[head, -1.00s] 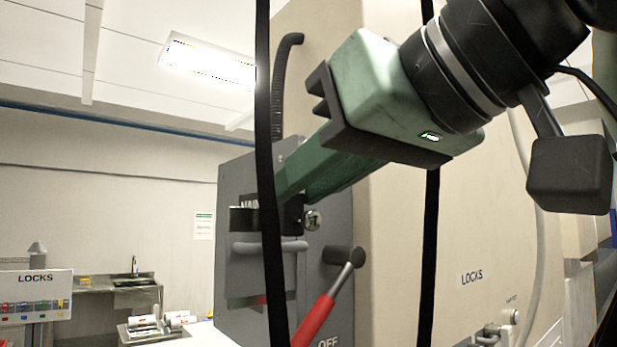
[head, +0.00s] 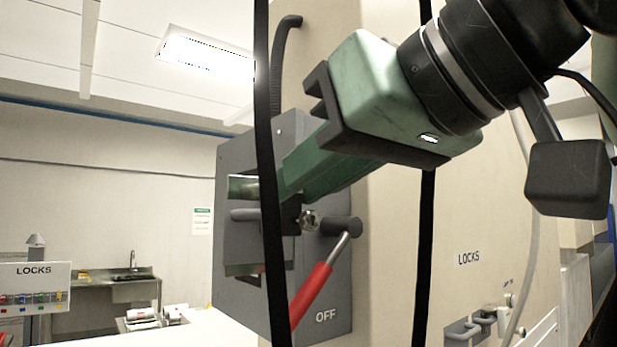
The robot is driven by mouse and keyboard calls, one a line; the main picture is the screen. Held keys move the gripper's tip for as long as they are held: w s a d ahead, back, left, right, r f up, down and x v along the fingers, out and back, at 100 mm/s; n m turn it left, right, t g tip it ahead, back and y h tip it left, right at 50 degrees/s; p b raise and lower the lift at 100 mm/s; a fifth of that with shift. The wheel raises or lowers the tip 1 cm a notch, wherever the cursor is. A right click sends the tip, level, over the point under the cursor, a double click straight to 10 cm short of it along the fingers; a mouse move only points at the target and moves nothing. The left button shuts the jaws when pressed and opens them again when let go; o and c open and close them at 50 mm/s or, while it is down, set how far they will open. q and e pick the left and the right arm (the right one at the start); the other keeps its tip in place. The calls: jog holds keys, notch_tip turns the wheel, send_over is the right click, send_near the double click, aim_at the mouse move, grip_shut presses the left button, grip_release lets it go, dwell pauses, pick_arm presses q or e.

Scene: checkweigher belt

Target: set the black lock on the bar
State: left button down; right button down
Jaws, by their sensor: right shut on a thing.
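My right gripper (head: 285,190) reaches in from the upper right, its long green fingers in front of the grey switch box (head: 335,285). It is shut on the black lock (head: 293,210), a small dark body with a round silver end, mostly hidden by the fingers and a black strip. A grey horizontal bar (head: 244,214) shows on the box face just left of the lock. The strip hides the bar's right part, so I cannot tell whether lock and bar touch. My left gripper is not in view.
A red lever (head: 311,290) with a dark grey knob (head: 342,227) juts out close below the lock. Two upright black strips (head: 264,100) cross the view. A LOCKS board (head: 36,288) stands far left. Metal hooks (head: 484,322) are on the beige cabinet (head: 390,270) at lower right.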

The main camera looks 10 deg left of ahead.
jog(key=shift+f, duration=0.35)
jog(key=c, duration=1.2)
grip_release()
jog(key=b+v, duration=0.2)
jog(key=v, duration=0.6)
jog(key=shift+b, duration=0.4)
jog(key=shift+w, duration=0.1)
